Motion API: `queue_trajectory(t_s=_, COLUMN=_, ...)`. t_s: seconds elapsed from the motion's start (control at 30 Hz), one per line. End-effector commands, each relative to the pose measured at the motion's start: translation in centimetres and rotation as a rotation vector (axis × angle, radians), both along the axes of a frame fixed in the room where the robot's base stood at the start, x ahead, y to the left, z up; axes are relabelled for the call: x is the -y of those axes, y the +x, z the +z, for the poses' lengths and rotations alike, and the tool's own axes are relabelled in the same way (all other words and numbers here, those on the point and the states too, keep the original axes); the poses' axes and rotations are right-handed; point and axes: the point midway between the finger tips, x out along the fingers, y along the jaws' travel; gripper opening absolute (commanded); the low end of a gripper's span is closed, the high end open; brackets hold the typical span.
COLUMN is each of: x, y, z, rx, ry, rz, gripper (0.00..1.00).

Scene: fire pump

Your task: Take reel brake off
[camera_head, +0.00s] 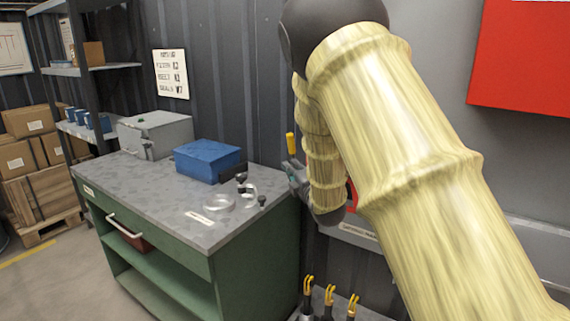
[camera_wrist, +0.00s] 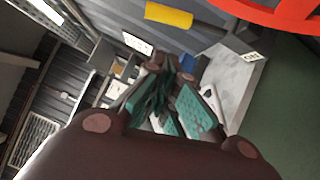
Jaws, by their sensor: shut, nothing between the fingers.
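A yellow cylindrical handle (camera_head: 291,144) stands upright just above my gripper (camera_head: 293,176) in the head view. It also shows in the wrist view, as a yellow grip (camera_wrist: 168,15) at the top edge, apart from my fingers. My gripper (camera_wrist: 172,98), with teal finger pads, is shut and empty. A red curved rim (camera_wrist: 280,14), perhaps of the reel, crosses the top right of the wrist view. In the head view my arm hides most of the reel area; only a bit of red (camera_head: 352,193) shows beside it. I cannot tell which part is the brake.
A green workbench (camera_head: 270,240) at left carries a blue box (camera_head: 208,160), a grey case (camera_head: 155,134), a metal ring (camera_head: 219,202) and small fittings. Yellow-topped tools (camera_head: 329,296) stand low beside it. A red panel (camera_head: 520,60) hangs upper right.

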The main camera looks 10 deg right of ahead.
Motion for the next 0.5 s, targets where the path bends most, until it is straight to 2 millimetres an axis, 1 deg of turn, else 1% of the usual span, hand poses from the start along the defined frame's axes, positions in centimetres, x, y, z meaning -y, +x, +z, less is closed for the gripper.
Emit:
queue_trajectory(t_s=0.03, x=0.1, y=-0.8, z=-0.2, rx=0.000, ry=-0.001, rz=0.000, gripper=0.00)
queue_trajectory(t_s=0.1, x=0.3, y=-1.7, z=-0.4, rx=-0.001, ry=-0.001, rz=0.001, gripper=0.00)
queue_trajectory(t_s=0.2, x=0.4, y=-2.6, z=-0.4, rx=0.001, ry=-0.001, rz=0.002, gripper=0.00)
queue_trajectory(t_s=0.33, x=0.5, y=-3.3, z=-0.5, rx=0.001, ry=0.000, rz=0.002, gripper=0.00)
queue_trajectory(t_s=0.5, x=0.4, y=-3.4, z=-0.4, rx=0.001, ry=0.000, rz=0.004, gripper=0.00)
